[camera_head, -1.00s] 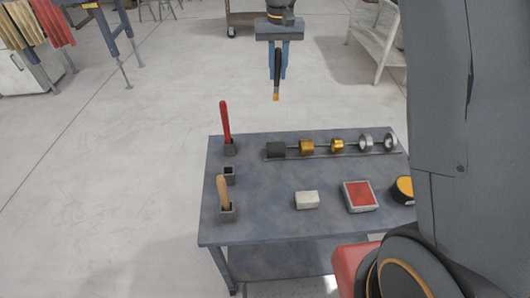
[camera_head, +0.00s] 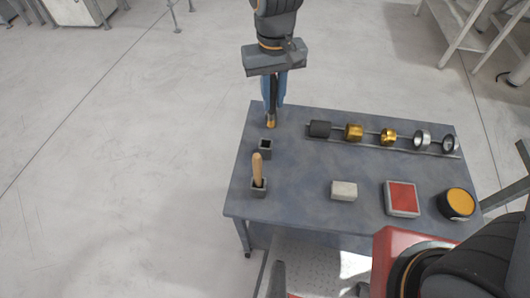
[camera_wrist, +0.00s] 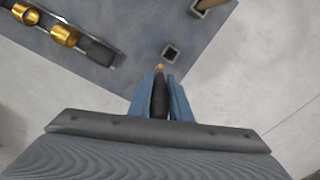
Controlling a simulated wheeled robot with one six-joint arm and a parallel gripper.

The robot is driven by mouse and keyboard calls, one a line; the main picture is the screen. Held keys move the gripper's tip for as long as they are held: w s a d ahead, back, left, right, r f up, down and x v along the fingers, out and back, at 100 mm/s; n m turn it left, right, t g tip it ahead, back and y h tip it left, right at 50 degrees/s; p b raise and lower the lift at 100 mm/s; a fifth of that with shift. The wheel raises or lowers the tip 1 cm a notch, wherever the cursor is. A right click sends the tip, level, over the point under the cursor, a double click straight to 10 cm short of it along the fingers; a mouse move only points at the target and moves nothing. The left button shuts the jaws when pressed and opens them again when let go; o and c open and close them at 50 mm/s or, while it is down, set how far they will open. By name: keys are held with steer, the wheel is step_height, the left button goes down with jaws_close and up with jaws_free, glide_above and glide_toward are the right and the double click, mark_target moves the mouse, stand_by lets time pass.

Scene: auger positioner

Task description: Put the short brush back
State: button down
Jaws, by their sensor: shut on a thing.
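My gripper (camera_head: 272,108) is shut on a short brush with a dark handle and a golden tip (camera_head: 271,122), tip pointing down. In the wrist view the brush (camera_wrist: 159,90) sits between the two blue fingers. An empty square holder (camera_head: 265,147) stands on the table just nearer than the brush tip in the head view. The same holder (camera_wrist: 171,52) shows beyond the brush tip in the wrist view, its opening empty. The brush appears above the table, apart from the holder.
A wooden-handled tool (camera_head: 257,170) stands in the nearest holder (camera_head: 258,188). A rack of rings (camera_head: 387,137) lies at the back right of the blue-grey table (camera_head: 300,185). A white block (camera_head: 344,190), a red-topped box (camera_head: 402,198) and a yellow-topped tin (camera_head: 457,203) sit in front.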

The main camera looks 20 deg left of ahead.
steer(key=s+f+p, duration=0.2)
steer(key=s+f, duration=0.1)
steer(key=f, duration=0.7)
steer(key=shift+a+f+n, duration=0.3)
steer(key=shift+a+f, duration=0.05)
steer(key=shift+a, duration=0.1)
steer(key=c, duration=1.6)
jaws_free()
steer(key=shift+f, duration=0.1)
steer(key=shift+c, duration=0.2)
step_height(320, 180, up, 12)
steer(key=b, duration=0.2)
steer(key=shift+b, duration=0.3)
steer(key=shift+r, duration=0.2)
